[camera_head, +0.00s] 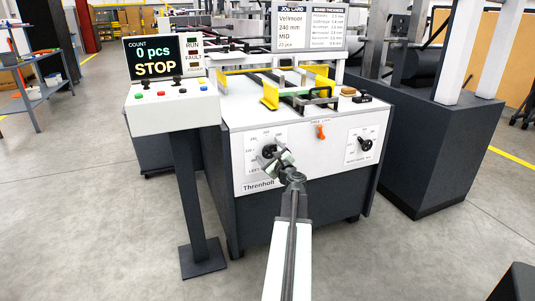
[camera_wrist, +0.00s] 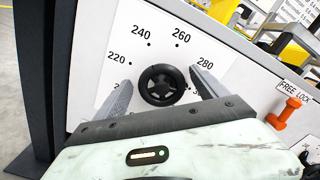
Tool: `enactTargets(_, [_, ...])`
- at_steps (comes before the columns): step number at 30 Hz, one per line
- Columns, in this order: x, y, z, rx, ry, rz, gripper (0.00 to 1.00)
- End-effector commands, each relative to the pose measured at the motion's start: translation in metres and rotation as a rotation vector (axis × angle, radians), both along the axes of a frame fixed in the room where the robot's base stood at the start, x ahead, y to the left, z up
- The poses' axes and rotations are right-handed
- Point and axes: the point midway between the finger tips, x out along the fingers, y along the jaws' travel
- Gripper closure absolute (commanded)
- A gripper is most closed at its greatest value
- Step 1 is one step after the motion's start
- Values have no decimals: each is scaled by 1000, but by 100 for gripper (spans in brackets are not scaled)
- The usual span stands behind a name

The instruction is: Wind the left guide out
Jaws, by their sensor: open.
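The left guide's black round handwheel (camera_wrist: 162,85) sits on a white dial plate marked 220, 240, 260 and 280. In the head view the handwheel (camera_head: 269,151) is on the machine's front panel, upper left. My gripper (camera_wrist: 160,92) is open, with one finger on each side of the handwheel; I cannot tell whether they touch it. In the head view my gripper (camera_head: 276,160) partly covers the dial plate. The yellow left guide (camera_head: 270,93) stands on top of the machine.
An orange lock lever (camera_head: 320,132) labelled FREE and LOCK points down, tilted, right of the handwheel; it also shows in the wrist view (camera_wrist: 284,113). A second black knob (camera_head: 365,144) is farther right. A control stand (camera_head: 176,107) reads 0 pcs, STOP. The floor in front is clear.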

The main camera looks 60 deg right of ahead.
Motion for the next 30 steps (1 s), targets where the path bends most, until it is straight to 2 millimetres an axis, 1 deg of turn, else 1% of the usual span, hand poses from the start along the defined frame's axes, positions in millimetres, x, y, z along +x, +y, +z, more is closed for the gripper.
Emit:
enactTargets(5, [-20, 16, 0, 0, 0, -2, 18])
enactTargets(9, [-43, 35, 0, 0, 0, -1, 18])
enactTargets(13, [-58, 45, 0, 0, 0, 1, 18])
enactTargets(28, [-59, 45, 0, 0, 0, 1, 18])
enactTargets(29, [-57, 46, 0, 1, 1, 4, 18])
enactTargets(30, [-49, 51, 0, 0, 0, 16, 18])
